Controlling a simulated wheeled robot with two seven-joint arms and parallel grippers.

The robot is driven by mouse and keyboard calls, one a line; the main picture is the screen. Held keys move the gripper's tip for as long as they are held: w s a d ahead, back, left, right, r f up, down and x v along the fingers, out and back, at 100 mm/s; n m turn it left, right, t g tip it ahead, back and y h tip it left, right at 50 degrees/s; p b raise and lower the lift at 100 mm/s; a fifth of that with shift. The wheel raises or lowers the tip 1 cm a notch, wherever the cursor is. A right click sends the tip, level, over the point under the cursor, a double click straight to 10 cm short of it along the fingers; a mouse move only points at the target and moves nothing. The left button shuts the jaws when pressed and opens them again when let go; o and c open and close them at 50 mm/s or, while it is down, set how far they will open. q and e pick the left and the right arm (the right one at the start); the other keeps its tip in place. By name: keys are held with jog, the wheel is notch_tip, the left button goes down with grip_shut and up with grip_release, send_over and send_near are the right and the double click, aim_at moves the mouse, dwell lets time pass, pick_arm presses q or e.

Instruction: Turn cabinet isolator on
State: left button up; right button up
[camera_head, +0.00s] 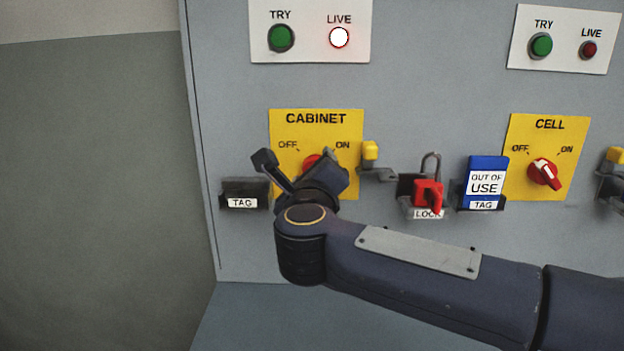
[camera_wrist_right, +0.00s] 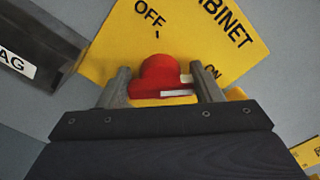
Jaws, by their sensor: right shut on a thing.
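The cabinet isolator's red knob (camera_wrist_right: 160,72) sits on a yellow plate (camera_head: 283,122) marked CABINET, OFF at left and ON at right. My right gripper (camera_wrist_right: 162,84) is shut on the knob, one finger on each side, in the right wrist view. A white mark on the knob lies towards the ON side there; its exact angle is partly hidden. In the head view only a bit of red shows behind my gripper. The cabinet LIVE lamp (camera_head: 339,38) glows white above. My left gripper is not in view.
The green TRY button (camera_head: 281,39) is beside the lamp. A tag holder (camera_head: 241,193) is left of the plate. To the right are a yellow-topped bracket (camera_head: 370,152), a red padlock (camera_head: 428,194), a blue OUT OF USE tag (camera_head: 486,178) and the cell isolator (camera_head: 544,173).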

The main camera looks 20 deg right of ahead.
dwell(0.3)
jog(key=o, duration=1)
jog(key=p+v, duration=0.1)
jog(key=v, duration=0.7)
